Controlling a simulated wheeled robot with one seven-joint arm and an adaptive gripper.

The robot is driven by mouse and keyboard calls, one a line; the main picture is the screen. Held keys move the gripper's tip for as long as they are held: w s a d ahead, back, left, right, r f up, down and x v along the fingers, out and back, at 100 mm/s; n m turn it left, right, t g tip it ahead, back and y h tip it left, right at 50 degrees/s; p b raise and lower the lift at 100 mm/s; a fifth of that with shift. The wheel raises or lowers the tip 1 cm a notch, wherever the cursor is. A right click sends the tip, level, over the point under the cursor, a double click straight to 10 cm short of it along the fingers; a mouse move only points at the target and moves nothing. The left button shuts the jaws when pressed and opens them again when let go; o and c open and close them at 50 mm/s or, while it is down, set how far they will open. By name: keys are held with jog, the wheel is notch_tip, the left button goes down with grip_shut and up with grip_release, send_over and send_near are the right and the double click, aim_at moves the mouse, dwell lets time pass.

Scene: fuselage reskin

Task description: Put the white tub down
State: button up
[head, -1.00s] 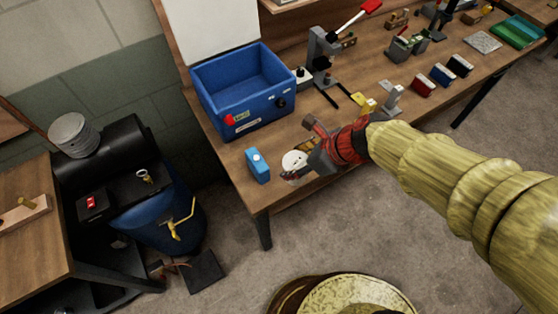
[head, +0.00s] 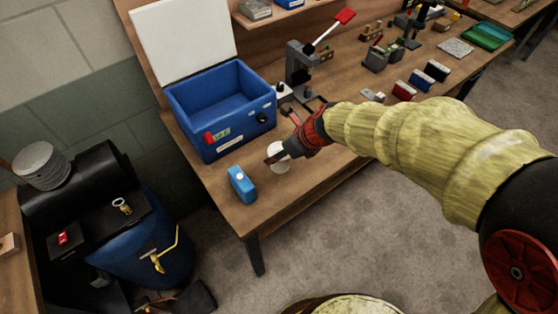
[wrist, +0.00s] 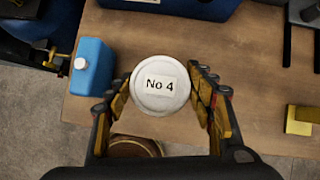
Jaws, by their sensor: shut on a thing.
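The white tub (wrist: 160,98) has a round lid with a label reading "No 4" in the wrist view. My gripper (wrist: 161,90) is shut on it, with one finger on each side. In the head view the tub (head: 281,160) shows at the tip of my gripper (head: 283,154), over the front part of the wooden workbench (head: 310,180). My gripper hides part of the tub there. I cannot tell whether its bottom touches the bench top.
A blue can with a white cap (head: 241,184) stands left of the tub, near the bench's front edge. A large blue open bin (head: 200,128) stands behind. A lever press (head: 298,70) is further back. A yellow block (wrist: 299,120) shows at right in the wrist view.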

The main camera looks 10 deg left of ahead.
jog(key=shift+w+a+f+b, duration=0.15)
jog(key=shift+w+f+b, duration=0.1)
jog(key=shift+w+f, duration=0.3)
jog(key=shift+w+a+f+b, duration=0.2)
jog(key=shift+w+f, duration=0.15)
jog(key=shift+f, duration=0.25)
notch_tip(320, 180, down, 3)
jog(key=shift+w+f+b, duration=0.15)
jog(key=shift+f+b, duration=0.05)
jog(key=shift+b, duration=0.95)
jog(key=shift+r, duration=0.1)
jog(key=o, duration=1.3)
